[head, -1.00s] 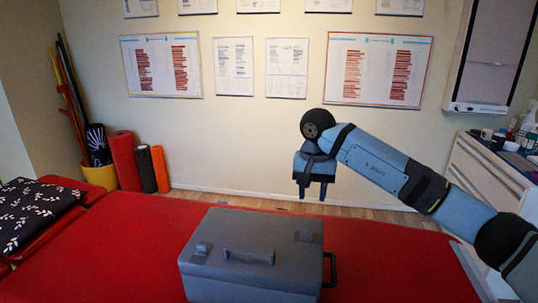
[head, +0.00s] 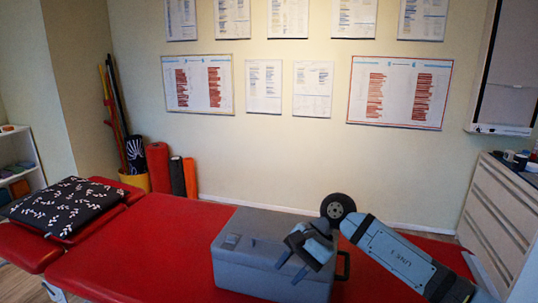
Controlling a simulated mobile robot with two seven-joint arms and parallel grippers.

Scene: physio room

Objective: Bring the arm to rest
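My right gripper (head: 290,270) comes in from the right, tilted, with its two fingers apart and nothing between them. In the picture it overlaps the right part of a grey case (head: 236,262). The case stands on the red treatment table (head: 150,235), with its lid shut and a dark handle on its right side. I cannot tell whether the fingers touch the lid. The gripper hides part of the lid. My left gripper is not in view.
A black patterned pillow (head: 68,208) lies on the left end of the table. Foam rollers (head: 158,168) stand by the wall at the left. A white drawer cabinet (head: 505,215) stands at the right. The table's middle left is bare.

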